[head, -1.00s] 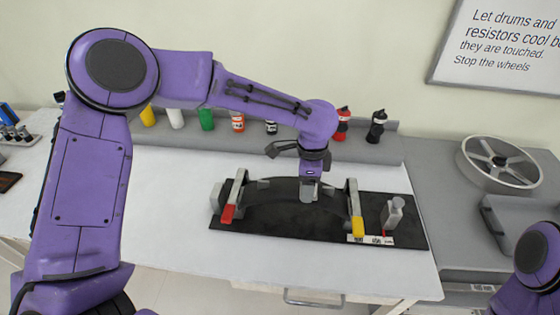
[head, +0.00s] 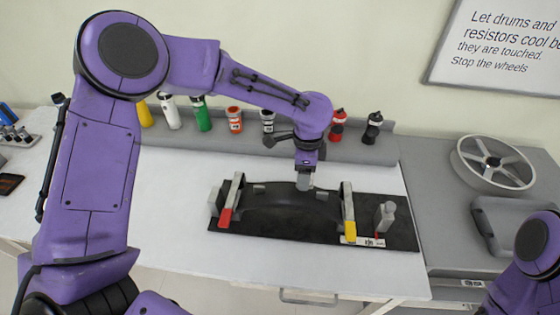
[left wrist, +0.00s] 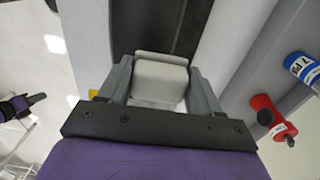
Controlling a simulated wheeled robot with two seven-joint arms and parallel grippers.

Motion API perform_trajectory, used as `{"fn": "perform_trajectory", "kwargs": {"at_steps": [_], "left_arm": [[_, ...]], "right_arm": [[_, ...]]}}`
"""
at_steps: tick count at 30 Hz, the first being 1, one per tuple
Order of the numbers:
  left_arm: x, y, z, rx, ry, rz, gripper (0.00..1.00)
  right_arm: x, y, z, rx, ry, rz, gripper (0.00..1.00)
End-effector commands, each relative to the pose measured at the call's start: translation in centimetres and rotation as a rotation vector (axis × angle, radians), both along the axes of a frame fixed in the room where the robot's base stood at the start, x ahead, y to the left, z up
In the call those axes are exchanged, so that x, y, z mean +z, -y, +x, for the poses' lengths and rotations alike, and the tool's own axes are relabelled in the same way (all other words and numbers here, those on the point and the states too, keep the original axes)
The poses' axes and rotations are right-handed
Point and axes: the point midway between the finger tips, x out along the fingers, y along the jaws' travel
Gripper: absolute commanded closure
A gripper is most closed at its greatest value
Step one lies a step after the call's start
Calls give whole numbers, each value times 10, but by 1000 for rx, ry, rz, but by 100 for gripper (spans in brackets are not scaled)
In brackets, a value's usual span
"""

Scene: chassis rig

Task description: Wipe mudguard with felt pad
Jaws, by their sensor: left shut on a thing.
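The mudguard (head: 275,202) is a dark curved piece lying across a black base (head: 280,236) on the bench, between two upright clamps. In the left wrist view a dark strip (left wrist: 168,22), which looks like the mudguard, runs beyond the pad. My left gripper (head: 305,172) is above the mudguard's right half, shut on the light grey felt pad (head: 304,183). In the left wrist view the pad (left wrist: 160,78) sits between both fingers. Whether the pad touches the mudguard is hard to tell. A small purple-and-dark part at the left wrist view's edge looks like my right gripper (left wrist: 30,106).
A clamp with a red handle (head: 226,217) stands left of the mudguard, one with a yellow handle (head: 349,230) right. A grey fitting (head: 386,215) stands on the base's right end. Several bottles line the back ledge (head: 375,150).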

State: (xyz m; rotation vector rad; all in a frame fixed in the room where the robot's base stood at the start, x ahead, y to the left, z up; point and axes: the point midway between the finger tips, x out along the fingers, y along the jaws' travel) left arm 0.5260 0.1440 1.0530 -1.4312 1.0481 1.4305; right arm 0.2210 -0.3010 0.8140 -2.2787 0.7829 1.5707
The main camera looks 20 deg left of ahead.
Motion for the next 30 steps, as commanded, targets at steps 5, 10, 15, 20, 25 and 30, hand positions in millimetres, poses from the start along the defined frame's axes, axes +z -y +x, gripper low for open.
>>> {"fn": "perform_trajectory", "kwargs": {"at_steps": [5,10,15,20,25,30], "left_arm": [[17,-1,-1,2,-1,1,61],[32,-2,-1,6,-1,0,61],[45,-4,-1,9,-1,0,61],[54,-4,-2,9,-1,1,61],[55,-5,-2,10,-3,-1,61],[55,-4,-2,10,-2,0,61]], "right_arm": [[14,0,0,0,0,0,100],[20,0,0,0,0,0,100],[18,0,0,0,0,0,100],[18,0,0,0,0,0,100],[18,0,0,0,0,0,100],[18,0,0,0,0,0,100]]}}
